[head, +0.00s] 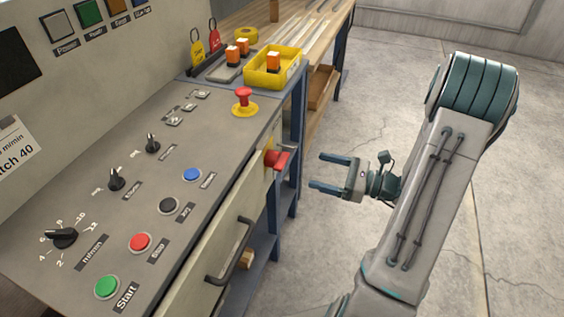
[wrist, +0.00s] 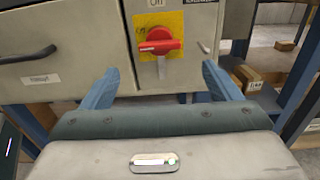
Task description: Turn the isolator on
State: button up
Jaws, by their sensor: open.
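The isolator is a red rotary handle (wrist: 160,45) on a yellow plate (wrist: 144,23) on the cabinet front. In the head view the red handle (head: 278,158) sticks out from the cabinet's side below the emergency stop. My gripper (head: 318,172) is open and empty, a short way to the right of the handle and pointing at it. In the wrist view its two fingers (wrist: 165,85) stand on either side of the handle, short of it and not touching.
A drawer handle (head: 230,252) juts from the front panel, near the isolator. The console top holds buttons, knobs and a red emergency stop (head: 244,97). A yellow bin (head: 272,70) stands at the back. The floor (head: 335,120) around my gripper is clear.

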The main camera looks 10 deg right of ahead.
aim_at(286, 162)
jog(key=x, duration=1.1)
jog(key=shift+w+a, duration=0.15)
jog(key=shift+a, duration=0.1)
jog(key=c, duration=1.4)
